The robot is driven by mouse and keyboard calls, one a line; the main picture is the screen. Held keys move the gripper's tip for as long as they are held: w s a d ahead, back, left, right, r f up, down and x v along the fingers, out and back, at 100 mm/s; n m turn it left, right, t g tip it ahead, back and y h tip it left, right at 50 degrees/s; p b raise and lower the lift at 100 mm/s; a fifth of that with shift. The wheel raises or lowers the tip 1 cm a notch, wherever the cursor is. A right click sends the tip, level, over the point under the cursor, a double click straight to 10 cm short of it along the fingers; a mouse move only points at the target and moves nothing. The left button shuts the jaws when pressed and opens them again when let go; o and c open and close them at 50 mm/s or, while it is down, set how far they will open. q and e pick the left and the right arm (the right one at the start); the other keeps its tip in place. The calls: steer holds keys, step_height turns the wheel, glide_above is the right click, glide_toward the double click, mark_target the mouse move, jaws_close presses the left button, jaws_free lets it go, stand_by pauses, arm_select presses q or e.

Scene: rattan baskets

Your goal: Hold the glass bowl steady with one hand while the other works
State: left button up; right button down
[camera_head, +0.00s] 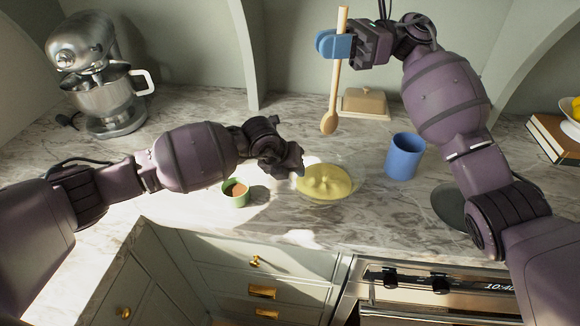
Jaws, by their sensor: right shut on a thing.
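The glass bowl (325,204) stands on the marble counter and holds a pale yellow mixture (326,182). My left gripper (296,168) is at the bowl's left rim, coming in from the left. Its fingertips are dark and small here, and I cannot tell whether they grip the rim. My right gripper (338,45), with blue fingertips, is shut on the handle of a wooden spoon (330,121). The spoon hangs almost upright, bowl end down, above and behind the glass bowl and apart from it.
A blue cup (404,156) stands to the right. A butter dish (364,104) is behind. A stand mixer (95,75) is back left; books (555,138) lie far right.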

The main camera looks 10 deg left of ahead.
arm_select(q)
jaws_close()
stand_by(1.1)
